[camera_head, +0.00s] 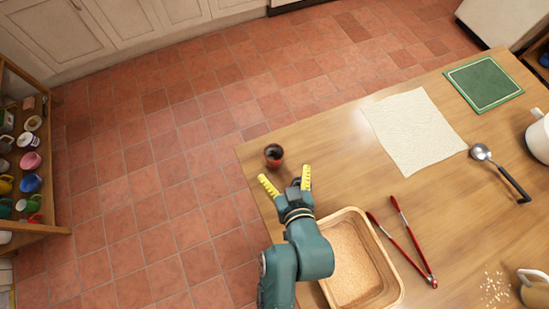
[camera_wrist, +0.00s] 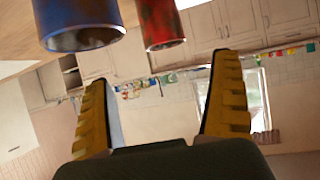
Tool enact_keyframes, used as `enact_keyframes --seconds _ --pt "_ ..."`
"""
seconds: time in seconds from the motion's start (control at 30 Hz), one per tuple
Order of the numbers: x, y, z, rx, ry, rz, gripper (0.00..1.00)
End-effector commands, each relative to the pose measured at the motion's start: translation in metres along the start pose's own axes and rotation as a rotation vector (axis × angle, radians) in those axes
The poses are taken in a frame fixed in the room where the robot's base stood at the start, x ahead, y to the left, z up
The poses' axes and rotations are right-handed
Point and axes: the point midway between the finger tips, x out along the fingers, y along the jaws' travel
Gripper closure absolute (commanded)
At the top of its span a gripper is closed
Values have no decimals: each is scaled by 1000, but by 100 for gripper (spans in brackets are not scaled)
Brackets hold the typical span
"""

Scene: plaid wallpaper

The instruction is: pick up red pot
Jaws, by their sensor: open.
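The red pot (camera_head: 273,157) is small, with a dark inside, and stands upright near the table's left edge in the head view. In the wrist view a red pot (camera_wrist: 161,22) shows upside down at the top, between the finger directions but beyond the fingertips. A blue pot (camera_wrist: 78,22) shows beside it on the left in the wrist view; I cannot make it out clearly in the head view. My gripper (camera_head: 286,178) is open, with its yellow fingers spread, just short of the red pot. The fingers (camera_wrist: 160,68) are empty in the wrist view.
A wooden tray (camera_head: 389,303) of grainy stuff lies by my arm. Red tongs (camera_head: 412,250), a ladle (camera_head: 500,172), a cream cloth (camera_head: 414,130) and a green board (camera_head: 483,84) lie to the right. A shelf of cups (camera_head: 28,160) stands at left. Tabletop right of the red pot is clear.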

Motion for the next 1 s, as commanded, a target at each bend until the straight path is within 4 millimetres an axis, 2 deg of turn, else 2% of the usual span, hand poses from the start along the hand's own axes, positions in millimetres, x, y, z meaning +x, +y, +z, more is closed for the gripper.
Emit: enact_keyframes --seconds 0.03,0.1,0.37,0.53,0.63,0.83,0.87,1.0 --pt "15 0 2 -2 2 -1 6" --pt "30 -1 2 -1 3 -1 6" --pt "61 -3 5 -1 1 -2 6" --pt "91 -8 9 -1 2 0 6" --pt "100 -8 8 -1 2 1 6" --pt "101 -8 7 0 1 1 6" --pt "101 -8 7 0 1 1 8" --pt "101 -8 7 0 1 1 34"
